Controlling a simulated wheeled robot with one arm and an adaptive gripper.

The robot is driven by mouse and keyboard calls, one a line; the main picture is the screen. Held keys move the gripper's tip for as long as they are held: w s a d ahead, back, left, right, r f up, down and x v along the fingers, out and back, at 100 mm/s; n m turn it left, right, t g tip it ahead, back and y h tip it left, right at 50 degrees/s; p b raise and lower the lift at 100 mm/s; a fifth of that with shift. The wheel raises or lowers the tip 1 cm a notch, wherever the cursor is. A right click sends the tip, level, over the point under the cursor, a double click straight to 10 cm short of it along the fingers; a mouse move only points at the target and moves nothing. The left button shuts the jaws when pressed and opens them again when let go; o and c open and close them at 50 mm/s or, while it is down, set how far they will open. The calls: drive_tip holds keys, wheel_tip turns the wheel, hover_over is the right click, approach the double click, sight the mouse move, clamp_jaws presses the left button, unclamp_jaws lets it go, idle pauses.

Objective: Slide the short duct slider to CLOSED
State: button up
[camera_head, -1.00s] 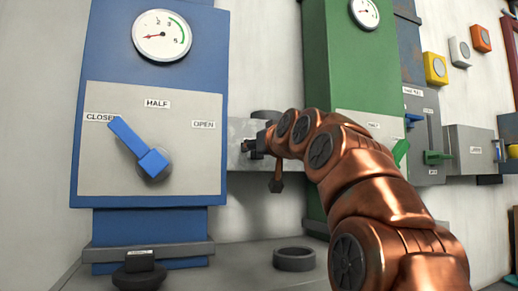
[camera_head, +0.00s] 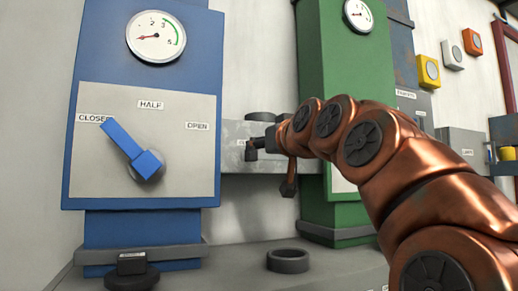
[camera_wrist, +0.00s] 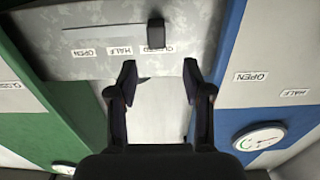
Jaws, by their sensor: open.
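The short duct (camera_head: 235,160) is a grey box between the blue and green columns. In the wrist view its panel (camera_wrist: 95,68) appears upside down, with OPEN, HALF and CLOSED labels in a row. The dark slider knob (camera_wrist: 155,35) is at the CLOSED end and partly covers that label. My gripper (camera_wrist: 160,75) is open, with its two fingers spread wide and nothing between them. The knob shows beyond the fingertips, apart from them. In the head view my gripper (camera_head: 270,160) is in front of the duct and hides part of its face.
A blue column (camera_head: 150,60) with a lever (camera_head: 130,145) toward CLOSED stands left. A green column (camera_head: 325,60) stands behind my arm. A dark ring (camera_head: 288,260) lies on the ledge below. Grey and coloured boxes line the wall at right.

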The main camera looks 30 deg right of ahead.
drive_tip(key=s, duration=0.2)
drive_tip(key=s+a, duration=0.1)
drive_tip(key=s, duration=0.1)
drive_tip(key=shift+s, duration=0.25)
drive_tip(key=shift+d, duration=0.1)
idle(0.4)
